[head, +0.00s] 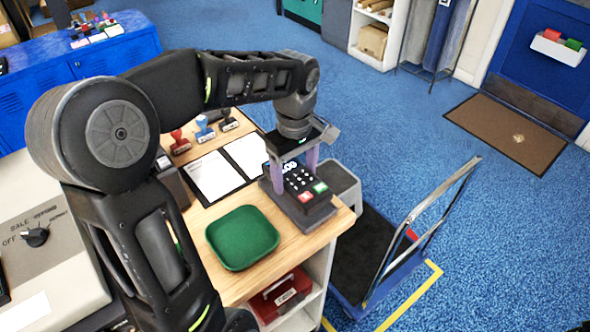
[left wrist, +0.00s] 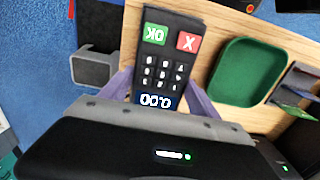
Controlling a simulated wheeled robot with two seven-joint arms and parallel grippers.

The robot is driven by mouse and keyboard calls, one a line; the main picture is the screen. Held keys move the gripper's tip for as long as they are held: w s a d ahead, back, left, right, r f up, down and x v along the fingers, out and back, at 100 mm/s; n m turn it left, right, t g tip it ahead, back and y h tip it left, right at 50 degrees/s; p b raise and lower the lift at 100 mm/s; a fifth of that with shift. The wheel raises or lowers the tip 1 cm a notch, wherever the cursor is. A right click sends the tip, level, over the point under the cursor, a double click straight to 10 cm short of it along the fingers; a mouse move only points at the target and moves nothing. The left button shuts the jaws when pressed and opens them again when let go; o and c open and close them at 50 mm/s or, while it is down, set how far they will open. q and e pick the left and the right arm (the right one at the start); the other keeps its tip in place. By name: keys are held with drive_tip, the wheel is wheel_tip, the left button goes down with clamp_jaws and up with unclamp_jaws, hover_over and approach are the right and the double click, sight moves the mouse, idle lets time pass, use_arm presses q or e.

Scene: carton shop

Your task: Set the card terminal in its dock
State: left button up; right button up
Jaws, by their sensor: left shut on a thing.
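The card terminal (head: 299,181) is dark, with pale keys, a lit display and green and red buttons. My left gripper (head: 294,176) is shut on it, its purple fingers on the terminal's two sides. In the left wrist view the terminal (left wrist: 165,60) lies face toward the camera between the fingers. A dark grey base, seemingly the dock (head: 304,219), shows under the terminal at the counter's right end. I cannot tell whether the terminal is seated in it or just above it. My right gripper is not in view.
A green tray (head: 242,238) and a clipboard (head: 212,178) lie on the wooden counter (head: 212,212). Stamps (head: 204,128) stand behind. A grey box-like thing (head: 342,180) is just past the right edge. A trolley (head: 372,250) stands on the blue floor to the right.

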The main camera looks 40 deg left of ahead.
use_arm(q)
drive_tip(key=shift+f+b, duration=0.7)
drive_tip(key=shift+f, duration=0.5)
drive_tip(key=shift+d, duration=0.1)
drive_tip(key=o, duration=1.3)
wheel_tip(320, 180, up, 8)
drive_tip(key=shift+f+b, duration=0.1)
drive_tip(key=shift+b, duration=0.2)
idle(0.4)
